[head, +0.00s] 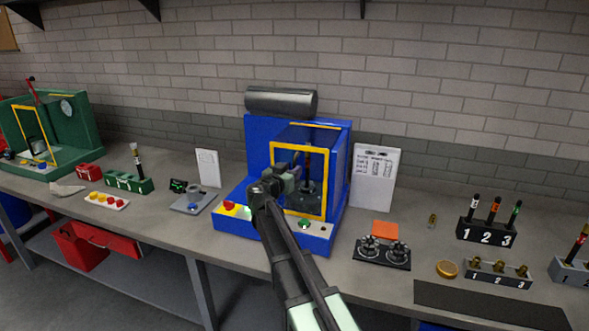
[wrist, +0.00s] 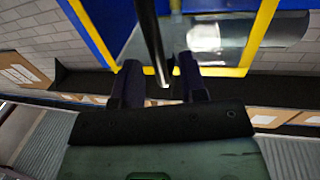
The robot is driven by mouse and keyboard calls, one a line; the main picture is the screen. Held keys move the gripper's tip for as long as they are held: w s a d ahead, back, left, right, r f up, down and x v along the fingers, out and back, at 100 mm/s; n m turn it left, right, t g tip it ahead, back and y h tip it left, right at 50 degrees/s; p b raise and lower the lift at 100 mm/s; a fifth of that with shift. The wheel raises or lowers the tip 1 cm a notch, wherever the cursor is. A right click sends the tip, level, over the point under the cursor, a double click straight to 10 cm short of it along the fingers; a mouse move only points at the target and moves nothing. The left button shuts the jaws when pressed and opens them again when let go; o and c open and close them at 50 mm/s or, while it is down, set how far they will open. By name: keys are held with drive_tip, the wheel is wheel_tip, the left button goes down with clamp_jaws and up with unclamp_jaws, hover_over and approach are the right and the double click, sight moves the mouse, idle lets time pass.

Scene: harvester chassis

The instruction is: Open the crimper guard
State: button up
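The crimper (head: 340,165) is a blue machine with a dark cylinder (head: 281,99) on top. Its guard (head: 298,146) is a yellow-framed clear panel standing across the front, seemingly closed. Inside it, a dark press part with an upright rod shows. My gripper (head: 290,172) is in front of the guard's left part and covers some of it. In the wrist view, my gripper's two dark fingers (wrist: 160,84) are apart, with a dark bar (wrist: 152,40) running between them. I cannot tell whether they touch it. The yellow frame (wrist: 98,32) lies just beyond the fingertips.
The crimper's base carries a red button (head: 230,206) and a green button (head: 304,223). A white sheet (head: 375,178) stands at its right. A grey device (head: 191,202) sits left.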

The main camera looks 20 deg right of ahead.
drive_tip(key=shift+x, duration=1.15)
clamp_jaws()
